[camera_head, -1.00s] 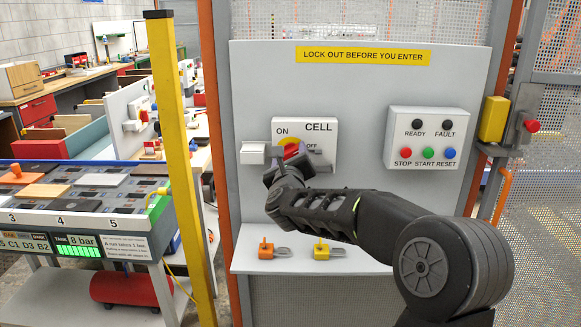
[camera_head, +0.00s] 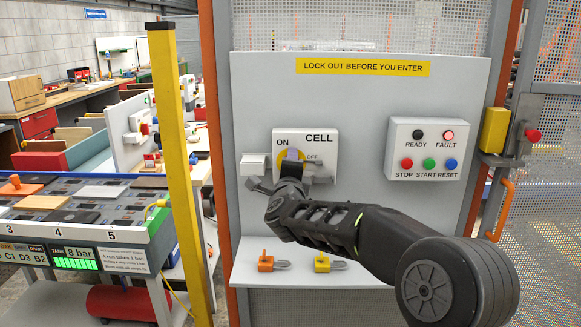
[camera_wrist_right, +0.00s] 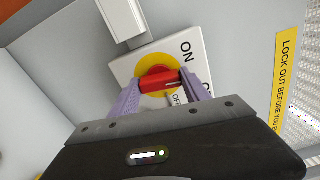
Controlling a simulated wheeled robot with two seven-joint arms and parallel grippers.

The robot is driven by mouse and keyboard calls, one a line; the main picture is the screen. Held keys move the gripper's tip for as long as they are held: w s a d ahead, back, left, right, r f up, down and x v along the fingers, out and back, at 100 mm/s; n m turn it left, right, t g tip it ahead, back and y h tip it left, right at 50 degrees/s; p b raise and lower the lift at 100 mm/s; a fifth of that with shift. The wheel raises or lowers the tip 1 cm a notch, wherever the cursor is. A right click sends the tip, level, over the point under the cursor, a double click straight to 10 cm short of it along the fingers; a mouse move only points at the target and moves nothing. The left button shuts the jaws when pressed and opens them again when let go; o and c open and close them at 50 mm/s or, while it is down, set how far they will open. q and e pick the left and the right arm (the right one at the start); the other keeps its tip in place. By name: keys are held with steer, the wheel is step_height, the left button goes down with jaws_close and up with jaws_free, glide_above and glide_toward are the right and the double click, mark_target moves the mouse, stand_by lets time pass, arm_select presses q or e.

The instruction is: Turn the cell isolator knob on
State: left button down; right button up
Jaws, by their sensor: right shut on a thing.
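The cell isolator knob shows in the right wrist view as a red handle (camera_wrist_right: 158,82) on a yellow disc (camera_wrist_right: 152,63). The two purple-grey fingers of my right gripper (camera_wrist_right: 160,88) are shut on it, one at each end. Its light-striped end points between the ON and OFF marks. In the head view the yellow disc (camera_head: 283,157) shows on the white CELL plate (camera_head: 322,148), and my right gripper (camera_head: 291,158) hides the red handle. My left gripper is not in view.
The button box (camera_head: 426,148) to the right has a lit FAULT lamp (camera_head: 448,135). A white block (camera_head: 253,164) sits left of the plate. An orange padlock (camera_head: 266,263) and a yellow padlock (camera_head: 322,263) lie on the shelf below. A yellow post (camera_head: 172,160) stands left.

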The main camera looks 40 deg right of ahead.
steer(key=shift+n, duration=0.8)
steer(key=o, duration=1.4)
steer(key=b+v, duration=0.1)
steer(key=v, duration=0.6)
steer(key=shift+s+a, duration=0.3)
